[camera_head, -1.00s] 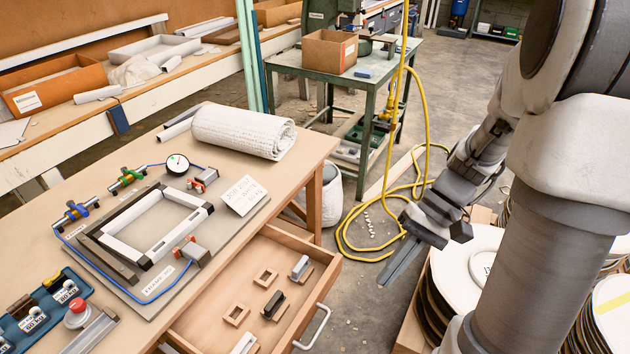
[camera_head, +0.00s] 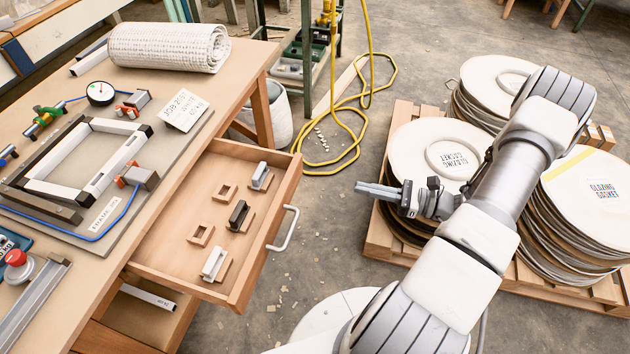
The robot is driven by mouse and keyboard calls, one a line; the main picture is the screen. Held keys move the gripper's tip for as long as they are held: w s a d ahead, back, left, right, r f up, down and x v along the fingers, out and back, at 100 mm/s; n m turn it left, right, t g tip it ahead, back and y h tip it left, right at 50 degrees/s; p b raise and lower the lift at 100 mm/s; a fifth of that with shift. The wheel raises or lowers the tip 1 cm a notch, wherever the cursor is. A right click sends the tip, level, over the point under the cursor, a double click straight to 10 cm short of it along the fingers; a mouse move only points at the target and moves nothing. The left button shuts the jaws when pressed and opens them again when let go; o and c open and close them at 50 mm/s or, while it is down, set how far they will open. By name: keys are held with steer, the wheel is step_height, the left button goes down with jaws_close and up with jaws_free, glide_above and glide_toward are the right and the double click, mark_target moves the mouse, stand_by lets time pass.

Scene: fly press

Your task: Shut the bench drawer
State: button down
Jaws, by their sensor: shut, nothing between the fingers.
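The bench drawer (camera_head: 259,249) is pulled out from the right side of the wooden workbench (camera_head: 95,279). It has a pale metal handle (camera_head: 287,229) on its front. Inside lie small wooden frames and several blocks, one dark and others pale. My gripper (camera_head: 360,188) is shut and empty, its fingers pointing left. It is to the right of the handle, apart from it, with a gap of floor between them.
Stacks of round white gaskets (camera_head: 420,150) stand on a wooden pallet (camera_head: 375,232) at the right, close to my arm. A yellow hose (camera_head: 351,134) lies on the floor behind the drawer. A white bin (camera_head: 272,122) stands by the bench leg. Floor right of the drawer is mostly clear.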

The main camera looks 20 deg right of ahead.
mark_target(298, 173)
steer(key=b+x, duration=0.1)
steer(key=x, duration=0.5)
steer(key=b+x, duration=0.1)
steer(key=x, duration=0.6)
steer(key=shift+w+a+f+b, duration=0.2)
steer(key=shift+w+b, duration=0.1)
steer(key=shift+b, duration=0.1)
steer(key=shift+w+a, duration=0.1)
steer(key=shift+r, duration=0.1)
steer(key=p+x, duration=0.1)
steer(key=x, duration=2.3)
steer(key=shift+w+a, duration=0.1)
steer(key=shift+w, duration=0.15)
steer(key=shift+w+a, duration=0.3)
steer(key=shift+a+r, duration=0.1)
